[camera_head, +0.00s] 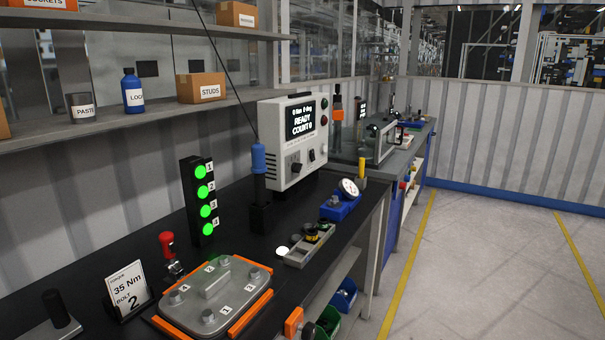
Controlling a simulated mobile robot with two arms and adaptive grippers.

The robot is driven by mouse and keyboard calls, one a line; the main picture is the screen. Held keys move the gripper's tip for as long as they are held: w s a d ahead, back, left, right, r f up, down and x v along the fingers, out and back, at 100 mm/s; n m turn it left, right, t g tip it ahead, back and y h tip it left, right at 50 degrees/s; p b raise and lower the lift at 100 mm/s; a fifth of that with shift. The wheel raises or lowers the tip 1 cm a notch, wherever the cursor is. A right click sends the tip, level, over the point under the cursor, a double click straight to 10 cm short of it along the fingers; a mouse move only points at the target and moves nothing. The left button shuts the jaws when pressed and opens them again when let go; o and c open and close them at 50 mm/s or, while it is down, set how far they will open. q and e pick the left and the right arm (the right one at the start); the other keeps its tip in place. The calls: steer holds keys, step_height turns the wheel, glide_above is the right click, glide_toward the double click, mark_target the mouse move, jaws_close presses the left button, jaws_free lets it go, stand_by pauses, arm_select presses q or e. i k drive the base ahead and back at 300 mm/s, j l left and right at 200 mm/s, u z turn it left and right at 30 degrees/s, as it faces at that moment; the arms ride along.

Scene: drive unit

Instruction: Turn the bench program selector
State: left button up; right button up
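A white control box (292,143) stands at the back of the dark bench. Its display (300,119) reads "READY" and "COUNT 0", with smaller text above. Below the display are a dark knob (295,168) at lower left and another dark control (311,155) to its right. I cannot tell which of them is the program selector or read its setting. A green button and a red button sit on the box's right side. Neither of my grippers is in view.
A stack light (199,200) shows several green lamps left of the box. A blue-handled tool (258,172) stands upright in front of the box's left side. A metal cover plate (214,296) with bolts lies in front. A blue gauge holder (341,203) sits right.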

mark_target(296, 168)
steer(key=i+l+u, duration=0.3)
steer(key=i+l, duration=0.55)
steer(key=l, duration=0.1)
